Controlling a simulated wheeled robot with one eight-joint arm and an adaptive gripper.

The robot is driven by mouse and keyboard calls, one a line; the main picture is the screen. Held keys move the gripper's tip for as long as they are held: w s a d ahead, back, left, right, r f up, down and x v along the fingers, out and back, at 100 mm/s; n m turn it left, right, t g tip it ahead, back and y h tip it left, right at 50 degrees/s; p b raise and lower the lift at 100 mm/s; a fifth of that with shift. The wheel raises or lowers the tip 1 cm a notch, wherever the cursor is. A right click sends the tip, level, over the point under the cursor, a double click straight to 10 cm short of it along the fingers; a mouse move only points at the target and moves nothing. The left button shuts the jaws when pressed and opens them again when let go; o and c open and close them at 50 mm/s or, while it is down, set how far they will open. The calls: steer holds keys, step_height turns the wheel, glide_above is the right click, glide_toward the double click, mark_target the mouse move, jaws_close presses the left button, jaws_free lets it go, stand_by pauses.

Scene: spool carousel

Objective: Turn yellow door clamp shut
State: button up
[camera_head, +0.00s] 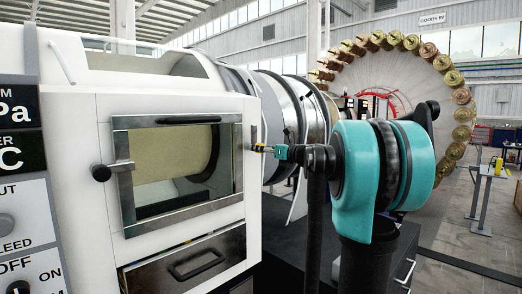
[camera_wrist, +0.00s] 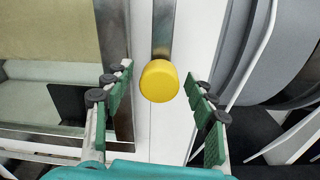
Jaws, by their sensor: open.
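The yellow door clamp (camera_wrist: 159,81) shows its round end between my fingers in the wrist view, in front of a metal strip beside the door. In the head view my gripper (camera_head: 268,149) reaches leftward to the right edge of the white machine's door, and only a small bit of yellow shows at its tip. My gripper (camera_wrist: 157,78) is open, with one green-padded finger on each side of the clamp and a visible gap to both. The metal-framed door (camera_head: 127,190) with its window lies flat against the machine front.
A metal latch with a black knob (camera_head: 101,173) sits at the door's left edge. A drawer (camera_head: 190,262) is below the door. Large grey rings (camera_head: 290,105) stand close behind my gripper. A carousel of spools (camera_head: 412,42) is at the back right.

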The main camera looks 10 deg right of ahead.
jaws_close()
stand_by(0.5)
steer(key=n, duration=0.4)
steer(key=shift+n, duration=0.3)
steer(key=n, duration=0.9)
steer(key=shift+n+h, duration=0.3)
steer(key=shift+n, duration=1.7)
